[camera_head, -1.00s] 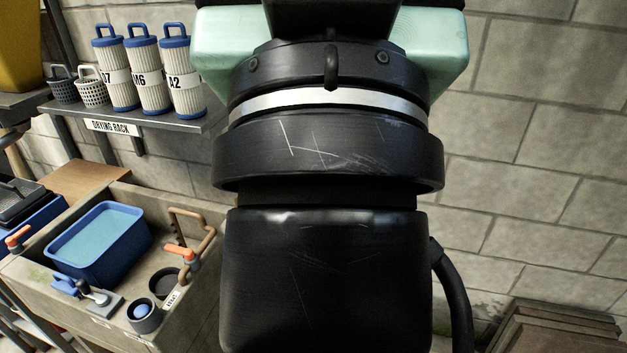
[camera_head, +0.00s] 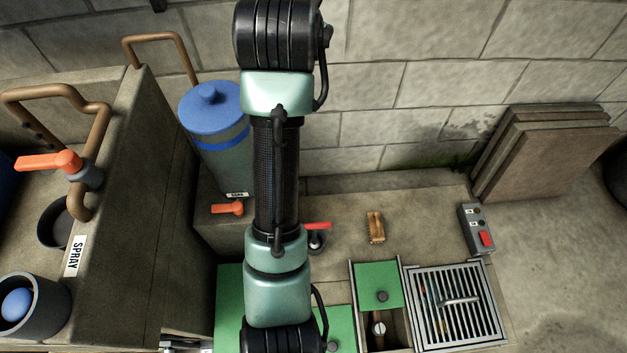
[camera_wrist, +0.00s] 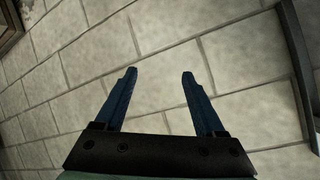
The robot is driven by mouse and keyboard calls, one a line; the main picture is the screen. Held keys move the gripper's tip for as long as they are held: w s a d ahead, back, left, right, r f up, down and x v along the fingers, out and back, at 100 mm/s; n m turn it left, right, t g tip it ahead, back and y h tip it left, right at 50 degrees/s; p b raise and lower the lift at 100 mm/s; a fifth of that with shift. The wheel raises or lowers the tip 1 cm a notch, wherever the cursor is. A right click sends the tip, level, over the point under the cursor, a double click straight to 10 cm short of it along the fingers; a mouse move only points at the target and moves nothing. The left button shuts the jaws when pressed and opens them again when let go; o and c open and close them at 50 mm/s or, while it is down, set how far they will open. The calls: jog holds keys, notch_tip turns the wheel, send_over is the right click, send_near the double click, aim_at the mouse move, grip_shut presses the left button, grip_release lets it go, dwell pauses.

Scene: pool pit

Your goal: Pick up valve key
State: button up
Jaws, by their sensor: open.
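My gripper (camera_wrist: 158,74) is open in the wrist view, with two blue fingers apart and nothing between them. I cannot tell the valve key for certain. In the head view a grey T-shaped bar (camera_head: 460,301) lies on or is fixed to the floor grate (camera_head: 481,339); I cannot tell which. A small brass-coloured piece (camera_head: 376,227) lies on the ledge behind. A round valve head (camera_head: 379,328) shows in an open slot beside the grate. My arm crosses the middle of the head view and hides part of the pit; my gripper is outside that view.
Green covers (camera_head: 376,284) lie around the slot. A red-handled valve (camera_head: 316,237) stands close to my arm. A switch box (camera_head: 476,229) and stacked slabs (camera_head: 540,150) are right.

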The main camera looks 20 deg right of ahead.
notch_tip(320, 180, down, 23)
jog(key=s+m+g+y+b, duration=0.1)
jog(key=s+m+g+b, duration=0.15)
jog(key=g+b, duration=0.45)
jog(key=m+g+y+b, duration=0.2)
jog(key=g+b, duration=0.2)
jog(key=b, duration=0.7)
send_near(313, 225)
jog(key=shift+w, duration=0.2)
jog(key=f+b, duration=0.1)
jog(key=f, duration=0.1)
jog(key=f+b, duration=0.3)
jog(key=f, duration=0.2)
jog(key=shift+w+d+b, duration=0.2)
jog(key=shift+d+b, duration=0.1)
jog(key=shift+d, duration=0.05)
jog(key=f+b, duration=0.5)
jog(key=shift+s+d+f, duration=0.1)
jog(key=shift+d, duration=0.15)
grip_shut()
